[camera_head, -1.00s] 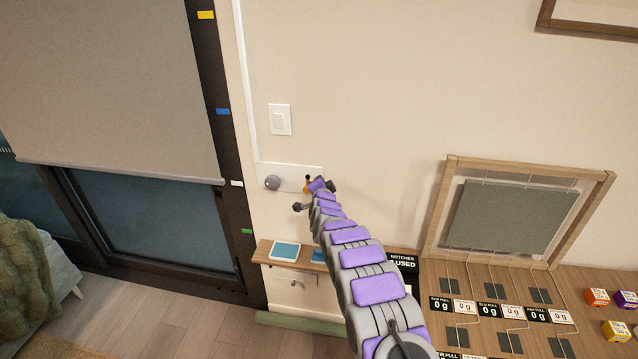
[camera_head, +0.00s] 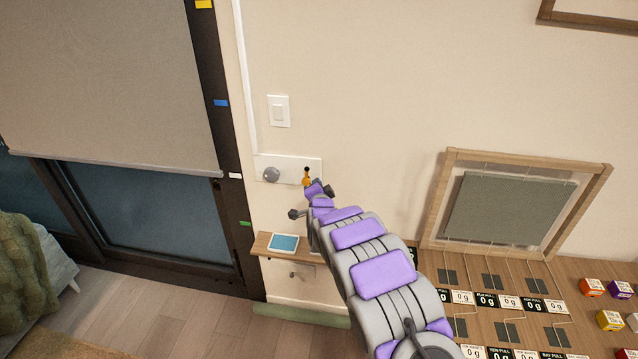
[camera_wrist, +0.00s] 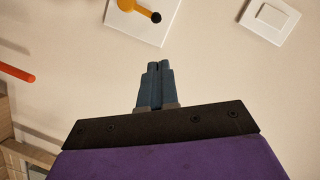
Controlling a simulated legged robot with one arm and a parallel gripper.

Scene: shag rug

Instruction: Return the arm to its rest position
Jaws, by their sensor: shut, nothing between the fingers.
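My arm, grey with purple pads, reaches from the bottom of the head view up toward the wall. Its gripper end (camera_head: 314,187) is small there, in front of the wall just below a white wall plate (camera_head: 293,167). In the wrist view my gripper (camera_wrist: 158,66) shows its two dark fingers together, shut and empty. They point toward the wall, below the white plate with an orange lever (camera_wrist: 130,5) that ends in a black tip. The lever also shows in the head view (camera_head: 306,178), just above the gripper. The fingers appear apart from it.
A round grey knob (camera_head: 271,174) is on the plate's left side. A light switch (camera_head: 279,111) is above. A small shelf (camera_head: 262,244) holds a tablet (camera_head: 284,243). At right are a wood-framed panel (camera_head: 510,208) and a table with labels and colored boxes (camera_head: 610,320). A window blind (camera_head: 100,80) hangs left.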

